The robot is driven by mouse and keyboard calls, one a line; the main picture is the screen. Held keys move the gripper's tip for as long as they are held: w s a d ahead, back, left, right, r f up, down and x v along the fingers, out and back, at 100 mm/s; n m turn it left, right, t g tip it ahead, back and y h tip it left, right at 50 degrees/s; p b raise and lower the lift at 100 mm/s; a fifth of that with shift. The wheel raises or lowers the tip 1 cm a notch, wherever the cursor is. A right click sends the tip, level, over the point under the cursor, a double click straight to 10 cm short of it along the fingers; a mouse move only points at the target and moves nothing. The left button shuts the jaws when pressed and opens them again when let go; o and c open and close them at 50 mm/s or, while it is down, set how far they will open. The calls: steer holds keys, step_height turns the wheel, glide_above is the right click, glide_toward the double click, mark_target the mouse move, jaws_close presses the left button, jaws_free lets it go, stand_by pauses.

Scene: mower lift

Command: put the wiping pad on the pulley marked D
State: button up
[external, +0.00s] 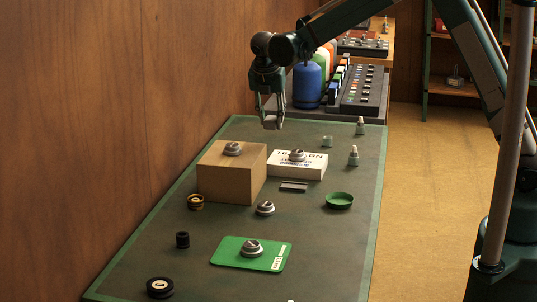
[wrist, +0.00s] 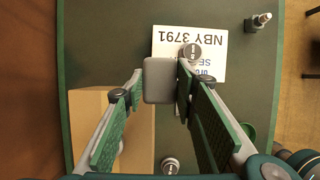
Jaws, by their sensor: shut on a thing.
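My gripper (external: 270,117) is above the far part of the mat, shut on a grey rounded block that looks like the wiping pad (wrist: 160,80). The pad sits between the fingertips, clear of the mat. Several silver pulleys with dark top marks are in the external view: on the tan box (external: 232,148), on the white box (external: 297,155), on the bare mat (external: 265,208) and on the green card (external: 251,247). The white-box pulley also shows in the wrist view (wrist: 191,51). Their letters are too small to read surely, so I cannot tell which is D.
A green dish (external: 339,200), a dark bar (external: 293,187), black rings (external: 160,287) and small bottles (external: 353,156) stand on the dark mat (external: 335,250). A blue canister (external: 307,84) stands behind. The wooden wall bounds the left; the mat's near right is clear.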

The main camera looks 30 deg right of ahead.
steer(key=s+a, duration=0.2)
steer(key=a, duration=0.4)
steer(key=s+a+n, duration=0.1)
steer(key=s+a, duration=0.1)
steer(key=a, duration=0.5)
steer(key=s+a+n, duration=0.1)
steer(key=s+a, duration=0.1)
steer(key=a, duration=0.4)
steer(key=shift+s+a+y+b, duration=0.2)
steer(key=shift+a+y+b, duration=0.05)
steer(key=shift+y+b, duration=0.15)
steer(key=s+a+n+t+y+b, duration=0.1)
steer(key=s+a+n, duration=0.1)
steer(key=s+a, duration=1.2)
steer(key=s+a+n+y, duration=0.1)
steer(key=s+a+n, duration=0.2)
steer(key=s+a, duration=1.1)
steer(key=s+a+n, duration=0.2)
steer(key=s+a, duration=0.9)
steer(key=a, duration=0.4)
steer(key=shift+s+a+f+b, duration=0.1)
steer(key=shift+s+f+b, duration=0.15)
steer(key=shift+f, duration=1)
steer(key=shift+s+a+f+b, duration=0.1)
steer(key=shift+s+f+b, duration=0.1)
steer(key=shift+f, duration=1.05)
steer(key=shift+f+b, duration=0.45)
steer(key=shift+f, duration=2.7)
